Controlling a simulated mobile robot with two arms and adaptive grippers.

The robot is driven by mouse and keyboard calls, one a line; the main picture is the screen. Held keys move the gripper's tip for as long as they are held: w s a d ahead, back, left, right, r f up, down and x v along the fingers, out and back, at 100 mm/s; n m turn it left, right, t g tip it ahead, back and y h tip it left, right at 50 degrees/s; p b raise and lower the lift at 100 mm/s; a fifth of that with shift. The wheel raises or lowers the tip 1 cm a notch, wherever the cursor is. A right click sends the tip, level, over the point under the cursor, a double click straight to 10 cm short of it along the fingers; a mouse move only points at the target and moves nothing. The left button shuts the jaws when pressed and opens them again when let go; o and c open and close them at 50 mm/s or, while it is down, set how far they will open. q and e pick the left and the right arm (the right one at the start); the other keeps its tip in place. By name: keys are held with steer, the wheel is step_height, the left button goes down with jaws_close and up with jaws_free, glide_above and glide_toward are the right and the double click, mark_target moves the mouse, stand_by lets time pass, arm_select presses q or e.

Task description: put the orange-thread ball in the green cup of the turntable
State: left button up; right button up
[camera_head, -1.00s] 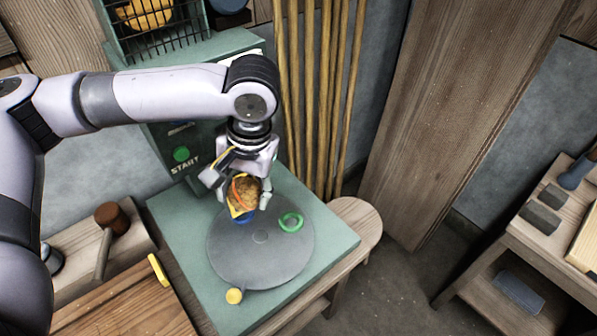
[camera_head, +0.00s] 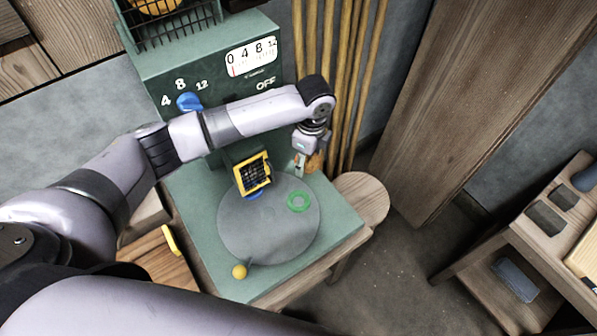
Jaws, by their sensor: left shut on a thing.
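My left gripper (camera_head: 308,160) is shut on an orange-brown ball (camera_head: 316,163), which is mostly hidden behind the fingers. Its thread cannot be made out now. The ball is beyond the grey turntable (camera_head: 262,234), near the far right corner of the green machine top. The green cup (camera_head: 299,202) shows as a ring on the turntable's right side, apart from the gripper and nearer to me. A blue cup (camera_head: 255,195) is at the turntable's far edge, partly hidden by a yellow-framed dark grid (camera_head: 252,174). My right gripper is not in view.
The green machine housing (camera_head: 210,62) with dials stands behind the turntable. Upright poles (camera_head: 345,75) stand close behind my gripper. A yellow knob (camera_head: 240,271) sits at the turntable's near edge. A round wooden stool (camera_head: 362,200) is at the right.

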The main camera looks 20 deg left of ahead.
arm_select(q)
steer(key=f+m+b, duration=0.1)
steer(key=f+m, duration=0.1)
steer(key=f, duration=0.2)
steer(key=s+a+f+m+b, duration=0.1)
steer(key=f+m+b, duration=0.1)
steer(key=f, duration=0.2)
steer(key=s+f+m+b, duration=0.1)
steer(key=f, duration=0.3)
steer(key=shift+a+f+m, duration=0.25)
steer(key=shift+m, duration=0.15)
steer(key=shift+f+b, duration=0.75)
steer(key=shift+f, duration=0.65)
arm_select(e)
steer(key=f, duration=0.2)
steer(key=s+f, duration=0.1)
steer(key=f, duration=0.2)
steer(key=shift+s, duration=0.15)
arm_select(q)
steer(key=shift+f, duration=0.15)
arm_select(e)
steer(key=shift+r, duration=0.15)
arm_select(q)
steer(key=o, duration=1.3)
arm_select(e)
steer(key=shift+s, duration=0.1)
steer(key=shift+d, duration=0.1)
